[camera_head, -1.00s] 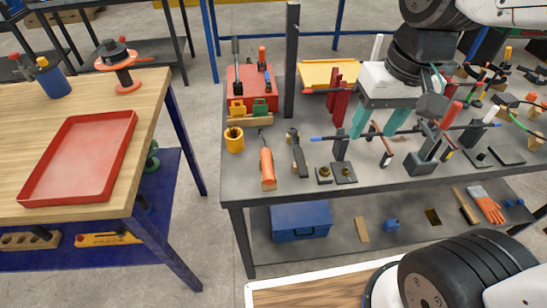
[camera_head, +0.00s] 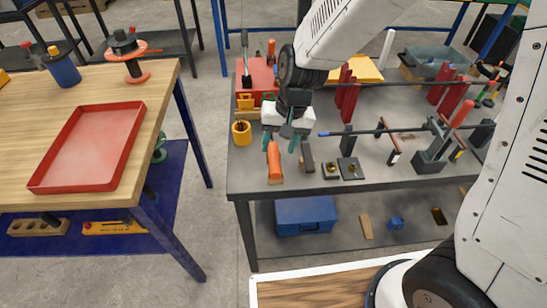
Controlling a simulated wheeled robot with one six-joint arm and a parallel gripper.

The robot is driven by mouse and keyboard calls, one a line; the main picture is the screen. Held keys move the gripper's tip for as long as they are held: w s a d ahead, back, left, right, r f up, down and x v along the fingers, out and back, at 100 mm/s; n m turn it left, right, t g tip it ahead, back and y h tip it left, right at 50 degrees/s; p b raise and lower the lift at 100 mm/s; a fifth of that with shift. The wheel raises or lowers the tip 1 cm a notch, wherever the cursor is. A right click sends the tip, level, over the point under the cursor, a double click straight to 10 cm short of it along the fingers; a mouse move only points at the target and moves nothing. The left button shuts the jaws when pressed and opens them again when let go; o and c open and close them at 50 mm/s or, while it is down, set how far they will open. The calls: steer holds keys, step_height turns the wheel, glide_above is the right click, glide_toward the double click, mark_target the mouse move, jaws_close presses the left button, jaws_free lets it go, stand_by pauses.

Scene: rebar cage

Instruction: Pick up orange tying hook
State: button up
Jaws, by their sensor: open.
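The orange tying hook (camera_head: 274,163) lies on the dark grey workbench (camera_head: 300,187) near its front left corner. Its orange handle points toward the front edge; its metal hook end is hidden behind my gripper. My gripper (camera_head: 284,143) is open, with teal fingers pointing down. In the picture its fingers are just behind the handle, one to the left and one to the right. I cannot tell how high above the bench they are.
A dark-handled tool (camera_head: 307,157) lies close to the right of the hook. Small dark blocks (camera_head: 348,168) lie further right. A rebar on stands (camera_head: 385,130) crosses the bench. A red tray (camera_head: 90,145) sits on the wooden table.

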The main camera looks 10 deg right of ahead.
mark_target(275, 154)
steer(key=f, duration=0.3)
steer(key=a+f, duration=0.1)
steer(key=shift+w+f, duration=0.2)
steer(key=shift+w, duration=0.15)
steer(key=shift+c, duration=0.2)
steer(key=c, duration=1)
steer(key=shift+r, duration=0.1)
